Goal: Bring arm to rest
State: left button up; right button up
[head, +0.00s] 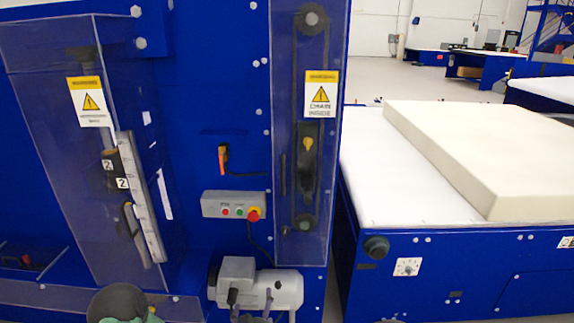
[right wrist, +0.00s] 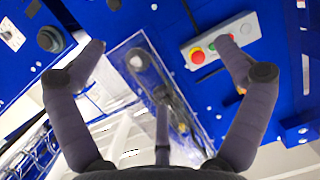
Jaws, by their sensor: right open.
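My right gripper (right wrist: 161,46) shows in the right wrist view with its two dark fingers spread wide apart. Nothing is held between them. Past the fingers are the blue machine and a grey control box (right wrist: 220,42) with red and green buttons, near the right fingertip. The same control box (head: 232,205) is on the blue machine's front in the head view. I cannot tell from the wrist view whether the fingertip touches the box. I cannot make out my left gripper in either view.
The blue machine (head: 232,100) fills the left, with clear guards and a chain guard (head: 283,120). A grey-white motor-like unit (head: 258,287) juts out below the control box. A thick cream foam block (head: 485,150) lies on the white-topped table (head: 385,180) at right.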

jog(key=s+d+f+g, duration=0.2)
jog(key=d+f, duration=0.2)
jog(key=f, duration=0.3)
jog(key=s+d+f+g+y, duration=0.1)
jog(key=d+f+g, duration=0.25)
jog(key=f, duration=0.35)
jog(key=s+d+f+g, duration=0.2)
jog(key=d+f, duration=0.2)
jog(key=f, duration=0.2)
jog(key=s+d+f+m+g, duration=0.1)
jog(key=s+d+f+g, duration=0.1)
jog(key=s, duration=0.4)
jog(key=s+d+f+m+g+y, duration=0.1)
jog(key=s+d+f+g, duration=0.1)
jog(key=s+f, duration=0.3)
jog(key=s+d+f+m+g+y, duration=0.1)
jog(key=s+d+f+g, duration=0.1)
jog(key=s, duration=0.6)
jog(key=shift+f+g, duration=0.55)
jog(key=shift+f, duration=0.15)
